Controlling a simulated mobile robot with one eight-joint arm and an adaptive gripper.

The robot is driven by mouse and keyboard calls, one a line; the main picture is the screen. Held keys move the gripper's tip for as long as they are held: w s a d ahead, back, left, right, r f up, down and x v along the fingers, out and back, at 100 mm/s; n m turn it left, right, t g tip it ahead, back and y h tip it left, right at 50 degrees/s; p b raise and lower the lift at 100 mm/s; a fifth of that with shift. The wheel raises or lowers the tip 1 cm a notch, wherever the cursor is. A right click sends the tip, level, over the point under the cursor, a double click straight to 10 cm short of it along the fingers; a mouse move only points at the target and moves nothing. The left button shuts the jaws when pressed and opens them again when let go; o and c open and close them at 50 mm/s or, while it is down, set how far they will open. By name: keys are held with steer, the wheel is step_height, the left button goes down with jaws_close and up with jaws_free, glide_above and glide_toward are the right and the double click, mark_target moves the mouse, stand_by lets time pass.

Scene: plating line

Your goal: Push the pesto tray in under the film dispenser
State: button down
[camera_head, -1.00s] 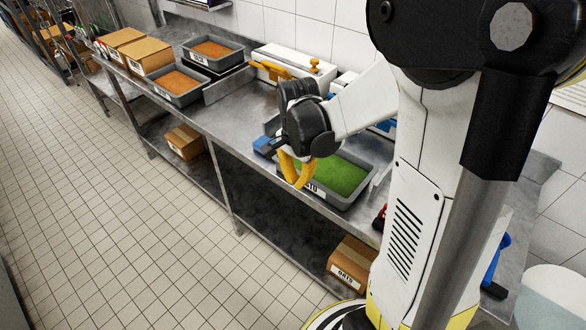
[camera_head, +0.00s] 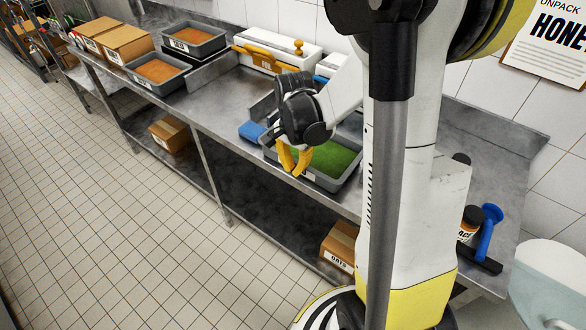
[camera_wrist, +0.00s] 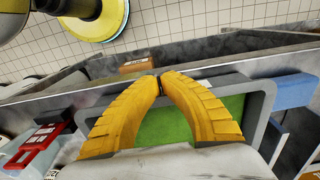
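The pesto tray (camera_head: 331,187) is a grey tray with green contents. It sits on the steel counter at its front edge, partly hidden behind my arm. My gripper (camera_head: 297,174) has yellow fingers and is at the tray's front side. In the wrist view the fingertips (camera_wrist: 160,83) meet near the tray's front rim, with the tray (camera_wrist: 266,106) and its green filling behind them. I see nothing held between them, and contact with the tray is unclear. A white dispenser box (camera_head: 283,52) with a yellow handle and a blurred label stands at the wall. Another white unit (camera_head: 329,66) is mostly hidden by my arm.
A blue block (camera_head: 252,131) lies just left of the tray. Two trays with orange contents (camera_head: 157,71) and cardboard boxes (camera_head: 126,44) stand farther left. A jar (camera_head: 470,222) and a blue tool (camera_head: 490,230) are at the right. Bare counter (camera_head: 225,100) lies left of the tray.

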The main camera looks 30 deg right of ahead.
mark_target(323, 141)
steer(key=w+d, duration=0.1)
steer(key=d, duration=0.4)
steer(key=w+d, duration=0.2)
steer(key=d, duration=0.2)
steer(key=w+d, duration=0.2)
steer(key=d, duration=0.3)
steer(key=shift+w+d+b, duration=0.15)
steer(key=shift+d+b, duration=0.15)
steer(key=shift+a, duration=0.1)
